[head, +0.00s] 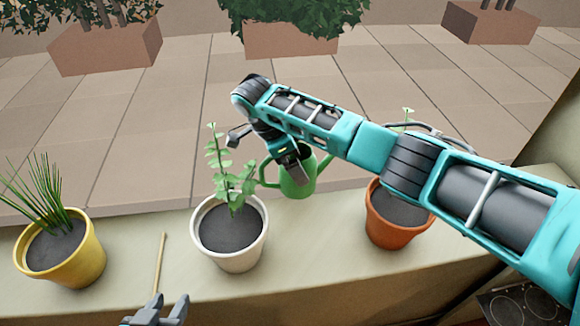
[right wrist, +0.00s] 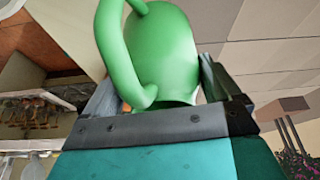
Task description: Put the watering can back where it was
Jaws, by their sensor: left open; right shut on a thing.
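The green watering can (head: 301,184) is between the white pot and the orange pot in the head view, at the far edge of the ledge. My right gripper (head: 291,165) is shut on it, and my arm covers part of it. I cannot tell whether the can touches the ledge. In the right wrist view the green can (right wrist: 165,50) fills the space between the fingers, its curved handle at the left. My left gripper (head: 166,309) is open at the bottom edge of the head view, away from the can and only partly in view.
On the ledge (head: 330,285) stand a yellow pot (head: 75,262) with a spiky plant, a white pot (head: 240,255) with a leafy plant, and an orange pot (head: 388,232) partly behind my right arm. A thin wooden stick (head: 158,265) is between the yellow and white pots.

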